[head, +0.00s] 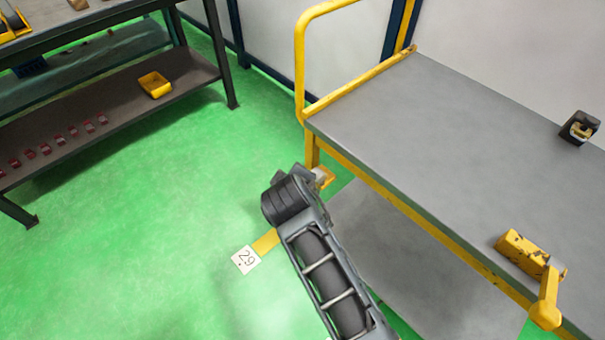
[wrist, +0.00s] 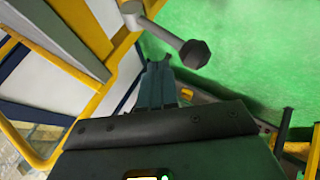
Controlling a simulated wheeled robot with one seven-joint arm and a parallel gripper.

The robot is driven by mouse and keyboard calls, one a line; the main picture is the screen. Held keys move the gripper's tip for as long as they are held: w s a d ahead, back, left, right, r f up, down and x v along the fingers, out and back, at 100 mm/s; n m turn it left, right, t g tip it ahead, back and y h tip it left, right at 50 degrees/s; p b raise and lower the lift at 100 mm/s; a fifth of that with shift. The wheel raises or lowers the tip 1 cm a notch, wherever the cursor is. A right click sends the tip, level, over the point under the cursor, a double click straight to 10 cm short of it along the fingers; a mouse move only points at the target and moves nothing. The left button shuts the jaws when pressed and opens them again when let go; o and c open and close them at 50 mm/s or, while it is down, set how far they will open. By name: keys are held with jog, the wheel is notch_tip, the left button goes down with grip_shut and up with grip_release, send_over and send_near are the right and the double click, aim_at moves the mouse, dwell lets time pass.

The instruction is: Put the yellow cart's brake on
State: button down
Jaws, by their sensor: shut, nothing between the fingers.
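The yellow cart (head: 430,130) has a grey deck, yellow edge rails and a yellow push handle (head: 301,60) at its left end. In the wrist view, a grey lever with a dark knob (wrist: 195,53) sticks out from the cart's yellow frame (wrist: 112,60). My gripper (wrist: 157,65) is shut and empty, its fingertips just below the lever in the picture; I cannot tell whether they touch. In the head view my wrist is by the cart's left corner post and hides most of the gripper and lever.
A worn yellow block with an arm (head: 530,255) sits at the deck's near edge. A small black and yellow device (head: 580,128) lies at the far right. A dark shelf (head: 120,105) with a yellow bin (head: 155,84) stands left. Green floor is clear between, with a marker "29" (head: 245,260).

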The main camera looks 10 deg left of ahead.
jog(key=shift+s+a+f+t+b, duration=0.15)
jog(key=shift+s+a+f+b, duration=0.15)
jog(key=shift+f, duration=0.25)
jog(key=shift+s+a+f+t+b, duration=0.15)
jog(key=shift+s+f+b, duration=0.1)
jog(key=shift+f, duration=0.25)
